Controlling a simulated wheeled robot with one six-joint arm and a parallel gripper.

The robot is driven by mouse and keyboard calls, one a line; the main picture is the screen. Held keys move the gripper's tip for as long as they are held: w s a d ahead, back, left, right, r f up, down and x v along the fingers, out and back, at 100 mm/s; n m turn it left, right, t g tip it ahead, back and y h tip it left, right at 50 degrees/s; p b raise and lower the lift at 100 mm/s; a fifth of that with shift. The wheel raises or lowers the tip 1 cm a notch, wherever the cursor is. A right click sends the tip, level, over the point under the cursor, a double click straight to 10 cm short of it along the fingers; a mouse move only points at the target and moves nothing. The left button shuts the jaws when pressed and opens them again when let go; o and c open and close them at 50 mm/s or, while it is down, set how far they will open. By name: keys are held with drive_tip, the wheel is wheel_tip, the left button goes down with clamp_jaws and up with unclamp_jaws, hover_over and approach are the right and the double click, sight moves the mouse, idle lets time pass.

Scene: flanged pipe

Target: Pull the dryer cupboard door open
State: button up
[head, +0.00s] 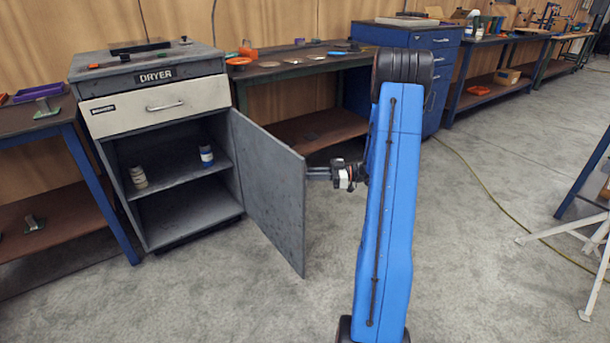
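The dryer cupboard (88,160) is a grey cabinet at the left with a "DRYER" label and a cream drawer (157,106) above the compartment. Its grey door (268,190) stands wide open, swung out to the right on its right-hand side, with the inner face toward the camera. My gripper (316,173) is at the door's free edge, on the far side from the cupboard's opening. I cannot tell whether the fingers are closed on anything.
Workbenches line the wall on both sides, with a blue drawer cabinet (440,60) behind my arm. A hose (500,205) crosses the floor at right. Floor before the door is clear.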

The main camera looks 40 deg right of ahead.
drive_tip(key=shift+d, duration=0.1)
drive_tip(key=v, duration=1.7)
drive_tip(key=shift+s, duration=0.15)
drive_tip(key=shift+d, duration=0.15)
